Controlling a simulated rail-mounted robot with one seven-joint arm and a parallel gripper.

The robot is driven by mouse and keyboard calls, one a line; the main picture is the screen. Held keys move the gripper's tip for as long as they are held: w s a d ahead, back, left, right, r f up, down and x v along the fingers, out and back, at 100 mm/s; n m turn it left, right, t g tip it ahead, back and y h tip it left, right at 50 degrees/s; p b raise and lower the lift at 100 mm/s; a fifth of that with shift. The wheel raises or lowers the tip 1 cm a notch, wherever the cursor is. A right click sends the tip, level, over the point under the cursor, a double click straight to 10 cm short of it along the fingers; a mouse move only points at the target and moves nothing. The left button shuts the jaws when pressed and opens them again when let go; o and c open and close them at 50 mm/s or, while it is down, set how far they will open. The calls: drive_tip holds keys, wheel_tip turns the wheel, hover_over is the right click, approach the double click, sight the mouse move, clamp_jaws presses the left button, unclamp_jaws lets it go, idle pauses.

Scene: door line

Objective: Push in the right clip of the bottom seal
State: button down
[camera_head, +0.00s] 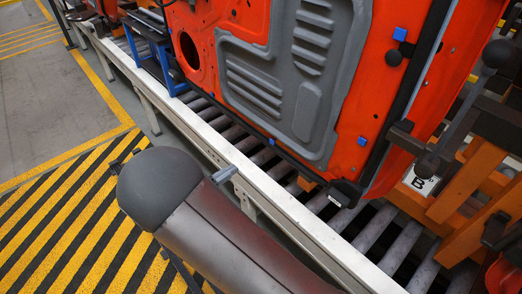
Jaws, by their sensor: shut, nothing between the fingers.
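An orange door (345,125) with a grey inner panel (290,75) stands tilted over the roller conveyor. A dark seal strip (300,168) runs along its bottom edge to a black corner piece (345,192). A small blue clip (272,141) sits near this bottom edge. Another blue clip (362,141) sits near the lower right edge. How deep either clip is seated is too small to tell. What looks like the tip of my gripper (226,173) shows shut and empty beside my arm, over the near rail, apart from the door. The rest of my gripper is hidden.
The conveyor's pale near rail (290,210) runs between my arm and the door, with rollers (375,228) beyond it. A blue clip (400,34) sits higher on the door. Orange and black fixture parts (460,180) crowd the right. The striped floor (60,225) at left is clear.

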sight(273, 143)
drive_tip(key=p+x, duration=0.3)
drive_tip(key=x, duration=0.9)
drive_tip(key=shift+w+d, duration=0.7)
drive_tip(key=shift+w+d, duration=0.1)
